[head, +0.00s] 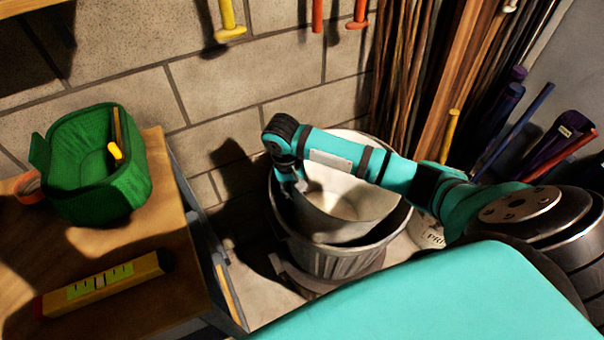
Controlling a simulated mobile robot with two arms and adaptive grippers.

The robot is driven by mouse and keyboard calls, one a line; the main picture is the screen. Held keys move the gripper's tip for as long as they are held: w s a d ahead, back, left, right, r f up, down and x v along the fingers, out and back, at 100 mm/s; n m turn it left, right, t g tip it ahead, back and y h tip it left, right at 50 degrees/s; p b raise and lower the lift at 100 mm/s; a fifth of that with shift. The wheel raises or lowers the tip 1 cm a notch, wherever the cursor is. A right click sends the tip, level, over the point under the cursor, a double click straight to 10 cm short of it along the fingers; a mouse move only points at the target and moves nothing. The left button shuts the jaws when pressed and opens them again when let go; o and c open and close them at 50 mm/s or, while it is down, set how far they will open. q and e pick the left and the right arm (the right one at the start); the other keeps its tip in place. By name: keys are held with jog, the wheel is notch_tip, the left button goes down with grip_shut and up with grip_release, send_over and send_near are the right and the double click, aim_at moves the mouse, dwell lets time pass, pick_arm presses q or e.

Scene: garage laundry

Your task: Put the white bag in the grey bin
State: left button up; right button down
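The grey bin (335,262) is a ribbed round metal bin on the floor by the wall. A pale, rounded shape (345,207) shows inside its rim. I cannot tell whether this is the white bag or a lining of the bin, and no other clear bag shows. My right arm reaches in from the right across the bin's mouth. My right gripper (292,180) points down at the left part of the bin's rim. Its fingers are small and dark, so their opening is unclear. My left gripper is out of view.
A wooden worktop (140,250) at left holds a green basket (95,165) and a yellow level (103,284). A white container with lettering (428,236) stands right of the bin, partly behind my arm. Long wooden poles (405,80) lean against the wall behind.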

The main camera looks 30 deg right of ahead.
notch_tip(320, 180, down, 10)
jog(key=shift+f+b, duration=0.25)
jog(key=shift+b, duration=0.55)
jog(key=c, duration=1.8)
grip_release()
jog(key=shift+o, duration=0.2)
notch_tip(320, 180, up, 12)
jog(key=a+p, duration=0.1)
jog(key=p, duration=0.1)
jog(key=shift+w+a, duration=0.15)
jog(key=shift+w, duration=0.15)
